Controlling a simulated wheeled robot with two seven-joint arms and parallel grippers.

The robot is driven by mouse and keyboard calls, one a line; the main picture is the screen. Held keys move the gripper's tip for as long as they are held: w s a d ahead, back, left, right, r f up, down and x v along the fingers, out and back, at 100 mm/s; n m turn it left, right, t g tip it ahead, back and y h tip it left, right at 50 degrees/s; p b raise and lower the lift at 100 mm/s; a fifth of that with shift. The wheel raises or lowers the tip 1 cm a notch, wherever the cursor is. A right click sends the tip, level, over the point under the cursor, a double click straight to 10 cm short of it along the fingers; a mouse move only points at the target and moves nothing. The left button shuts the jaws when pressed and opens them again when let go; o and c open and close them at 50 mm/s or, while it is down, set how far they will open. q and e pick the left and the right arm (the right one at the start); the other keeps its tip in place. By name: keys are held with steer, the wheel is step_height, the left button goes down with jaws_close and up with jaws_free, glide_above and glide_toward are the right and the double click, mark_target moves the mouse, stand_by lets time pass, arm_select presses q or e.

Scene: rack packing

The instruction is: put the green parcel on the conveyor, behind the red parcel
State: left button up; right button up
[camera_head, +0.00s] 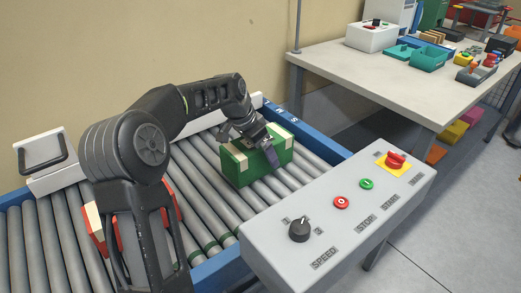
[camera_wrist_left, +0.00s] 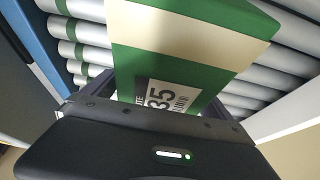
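The green parcel (camera_head: 248,166), with cream tape bands, is upright on the grey rollers of the conveyor (camera_head: 205,270). My left gripper (camera_head: 262,147) is over it from above, with one dark finger lying along its near face. In the left wrist view the green parcel (camera_wrist_left: 200,60) fills the space between the fingers, and its printed label is close to the palm; the gripper looks shut on it. The red parcel (camera_head: 96,228) is on the rollers at the left, largely hidden behind my left arm. My right gripper is not in view.
A grey control box (camera_head: 340,215) with a knob and buttons stands along the conveyor's near side. A white device (camera_head: 45,160) is at the far left edge. A worktable (camera_head: 425,85) with bins is at the back right. Bare rollers lie between the parcels.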

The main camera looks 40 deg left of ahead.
arm_select(q)
steer(key=shift+r, duration=0.2)
steer(key=p+v, duration=0.1)
steer(key=v, duration=1)
steer(key=shift+s+a+r+p, duration=0.1)
steer(key=shift+s+r+p, duration=0.15)
steer(key=shift+r+p, duration=0.15)
steer(key=shift+c, duration=0.2)
stand_by(2.0)
